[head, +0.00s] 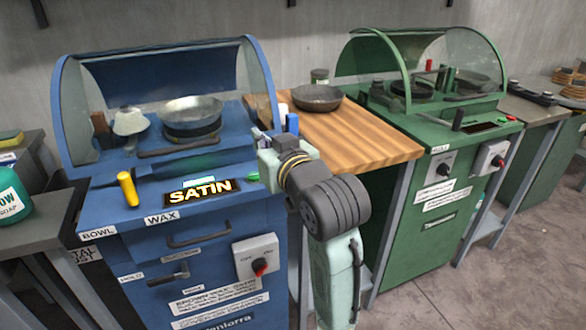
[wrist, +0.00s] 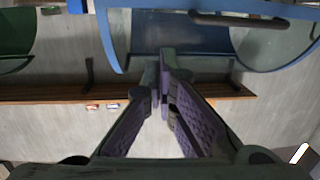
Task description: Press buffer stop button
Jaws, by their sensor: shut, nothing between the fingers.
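My gripper (wrist: 163,78) shows in the wrist view with its two dark fingers together at the tips and nothing between them. In the head view my arm is in front of the right side of the blue machine (head: 170,245), and the fingers are hidden. No button labelled as buffer stop can be read. The blue machine has a white switch box with a red knob (head: 260,267) on its front. A small green patch (head: 253,177) shows beside my wrist, too small to identify. The green machine has a grey box with a red control (head: 497,161).
A wooden table (head: 365,140) with a dark bowl (head: 317,97) stands between the machines. Floor is free at lower right.

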